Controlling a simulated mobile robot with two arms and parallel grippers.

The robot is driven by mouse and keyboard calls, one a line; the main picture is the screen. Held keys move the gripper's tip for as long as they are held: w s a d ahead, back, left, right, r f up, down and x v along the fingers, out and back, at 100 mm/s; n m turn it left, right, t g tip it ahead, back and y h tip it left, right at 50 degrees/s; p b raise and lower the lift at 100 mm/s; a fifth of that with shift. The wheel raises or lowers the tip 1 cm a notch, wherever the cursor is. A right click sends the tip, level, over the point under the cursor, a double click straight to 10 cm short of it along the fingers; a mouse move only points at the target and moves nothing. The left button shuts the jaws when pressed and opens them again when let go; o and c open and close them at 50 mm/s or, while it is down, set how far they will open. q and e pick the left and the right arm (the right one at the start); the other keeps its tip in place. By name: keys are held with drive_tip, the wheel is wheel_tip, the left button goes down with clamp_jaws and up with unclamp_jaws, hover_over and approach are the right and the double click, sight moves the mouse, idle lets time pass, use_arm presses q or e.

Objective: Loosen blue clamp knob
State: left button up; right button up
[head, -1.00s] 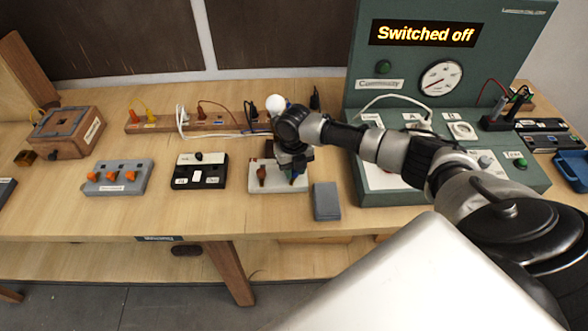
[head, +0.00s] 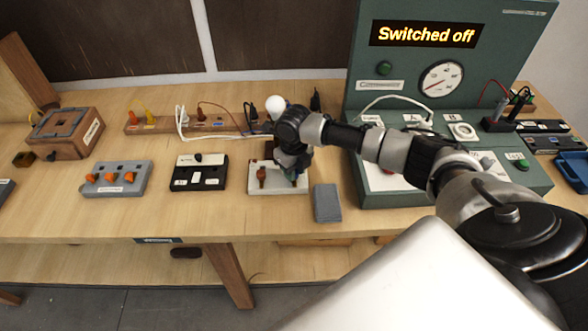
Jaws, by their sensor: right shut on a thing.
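A pale clamp base (head: 278,188) lies on the bench, with a brown knob (head: 261,174) standing on its left side. My right gripper (head: 291,172) points down over the right side of this base, below my wrist. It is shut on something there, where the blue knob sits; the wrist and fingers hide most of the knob. A white bulb (head: 276,103) stands just behind my wrist. My left gripper is not in the picture.
A grey block (head: 327,203) lies right of the base. A black switch box (head: 199,172) and a grey box with orange knobs (head: 116,178) stand left. A green test panel (head: 400,88) reads "Switched off". Bare bench lies in front.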

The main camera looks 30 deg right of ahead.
drive_tip(key=shift+r, duration=0.1)
drive_tip(key=o, duration=0.9)
drive_tip(key=shift+o, duration=0.2)
wheel_tip(320, 180, up, 11)
drive_tip(key=b, duration=0.2)
